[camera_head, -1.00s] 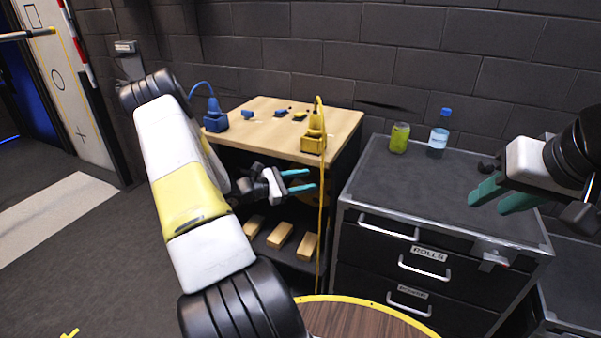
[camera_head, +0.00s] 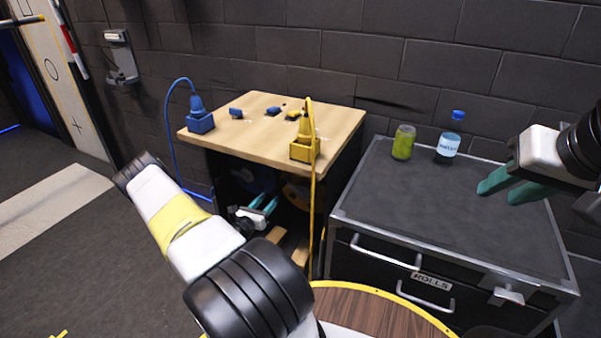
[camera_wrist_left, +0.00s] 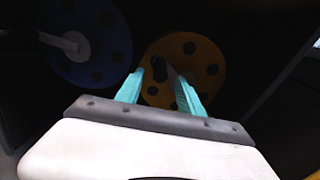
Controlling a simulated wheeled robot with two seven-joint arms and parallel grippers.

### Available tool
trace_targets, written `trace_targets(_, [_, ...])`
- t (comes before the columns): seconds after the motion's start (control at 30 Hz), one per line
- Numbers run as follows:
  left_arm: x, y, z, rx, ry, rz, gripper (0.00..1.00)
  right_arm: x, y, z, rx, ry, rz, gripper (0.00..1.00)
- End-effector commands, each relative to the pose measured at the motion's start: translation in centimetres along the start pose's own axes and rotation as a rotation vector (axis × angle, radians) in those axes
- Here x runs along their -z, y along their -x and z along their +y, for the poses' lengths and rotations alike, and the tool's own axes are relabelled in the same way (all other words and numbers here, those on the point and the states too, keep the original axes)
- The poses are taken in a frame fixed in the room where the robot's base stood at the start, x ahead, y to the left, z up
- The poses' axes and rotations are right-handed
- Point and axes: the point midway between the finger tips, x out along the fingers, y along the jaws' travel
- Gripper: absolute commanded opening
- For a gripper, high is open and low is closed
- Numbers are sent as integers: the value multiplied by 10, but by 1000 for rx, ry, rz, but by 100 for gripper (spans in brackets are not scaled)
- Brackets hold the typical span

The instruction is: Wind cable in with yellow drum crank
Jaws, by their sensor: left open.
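The yellow drum (camera_wrist_left: 205,62) is a round disc with dark holes inside the dark space under the wooden table; in the head view only a small part of it (camera_head: 297,192) shows. A dark knob, perhaps its crank handle, shows between my left fingers in the wrist view; contact cannot be told. My left gripper (camera_head: 264,205) is open, its teal fingers pointing into that space toward the drum. The yellow cable (camera_head: 313,200) hangs from the yellow plug and socket block (camera_head: 304,148) on the table's front right corner. My right gripper (camera_head: 507,189) is over the dark cabinet; its teal fingers look apart.
A blue drum (camera_wrist_left: 85,40) is left of the yellow one. A blue plug block (camera_head: 200,122) with blue cable stands on the wooden tabletop (camera_head: 258,140). Wooden blocks (camera_head: 290,249) lie below the drums.

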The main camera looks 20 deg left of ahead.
Motion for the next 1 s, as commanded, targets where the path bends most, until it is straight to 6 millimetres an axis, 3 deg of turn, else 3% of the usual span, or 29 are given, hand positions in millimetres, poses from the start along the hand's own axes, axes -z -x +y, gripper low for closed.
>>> trace_targets(0.5, [0,-70,-1,1,0,-1,45,0,0,0,0,0,0,35])
trace_targets(0.87, [0,-76,0,1,0,0,45,0,0,0,0,0,0,35])
trace_targets(1.0, [0,-76,0,1,0,0,19,0,0,0,0,0,0,35])
